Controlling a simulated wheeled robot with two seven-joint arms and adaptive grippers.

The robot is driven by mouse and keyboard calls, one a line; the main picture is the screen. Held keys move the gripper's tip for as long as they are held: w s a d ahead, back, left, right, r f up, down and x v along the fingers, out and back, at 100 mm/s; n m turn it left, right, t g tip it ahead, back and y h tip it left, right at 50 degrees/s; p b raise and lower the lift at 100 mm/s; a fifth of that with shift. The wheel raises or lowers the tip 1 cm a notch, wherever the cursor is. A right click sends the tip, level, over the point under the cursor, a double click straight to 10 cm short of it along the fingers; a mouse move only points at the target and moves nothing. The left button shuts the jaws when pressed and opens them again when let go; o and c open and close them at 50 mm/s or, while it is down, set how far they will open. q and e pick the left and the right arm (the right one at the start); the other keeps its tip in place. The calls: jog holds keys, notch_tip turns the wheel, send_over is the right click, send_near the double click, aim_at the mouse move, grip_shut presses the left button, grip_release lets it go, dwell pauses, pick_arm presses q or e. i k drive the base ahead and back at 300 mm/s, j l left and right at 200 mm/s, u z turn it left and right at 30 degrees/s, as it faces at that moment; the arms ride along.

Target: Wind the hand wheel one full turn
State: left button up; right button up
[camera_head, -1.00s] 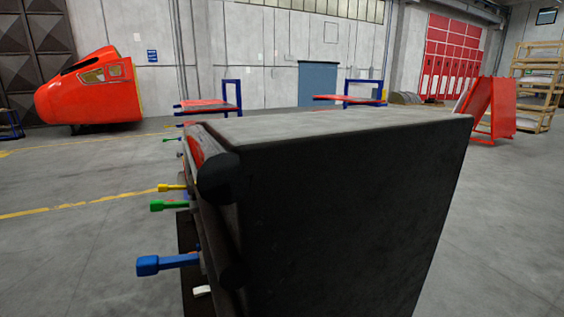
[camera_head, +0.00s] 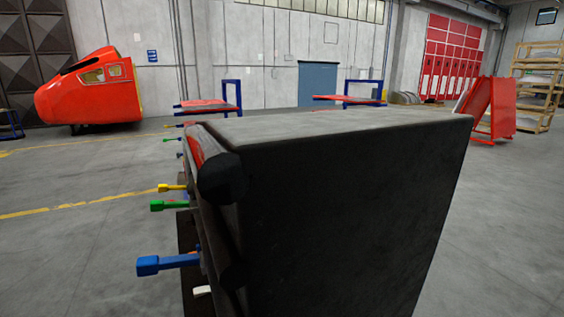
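No hand wheel can be made out in the head view. A large dark cabinet (camera_head: 340,215) with a grey top stands close in front of me, seen from its end. Coloured levers stick out to the left from its side: a blue lever (camera_head: 168,263), a green lever (camera_head: 168,205) and a yellow lever (camera_head: 172,188), with smaller ones farther back. The face that carries the levers is seen almost edge-on, so most of it is hidden. Neither of my grippers is in view.
Open concrete floor (camera_head: 75,255) lies to the left of the cabinet. A red nosecone (camera_head: 95,90) stands at the back left. Red-topped blue carts (camera_head: 212,104) stand behind the cabinet. A red ramp-like stand (camera_head: 492,108) and wooden shelves (camera_head: 538,85) are at the right.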

aim_at(193, 217)
jog(key=k+j+u, duration=0.1)
jog(key=j, duration=0.35)
jog(key=k+j+u, duration=0.15)
jog(key=j, duration=0.3)
jog(key=j+u, duration=0.1)
jog(key=j, duration=0.4)
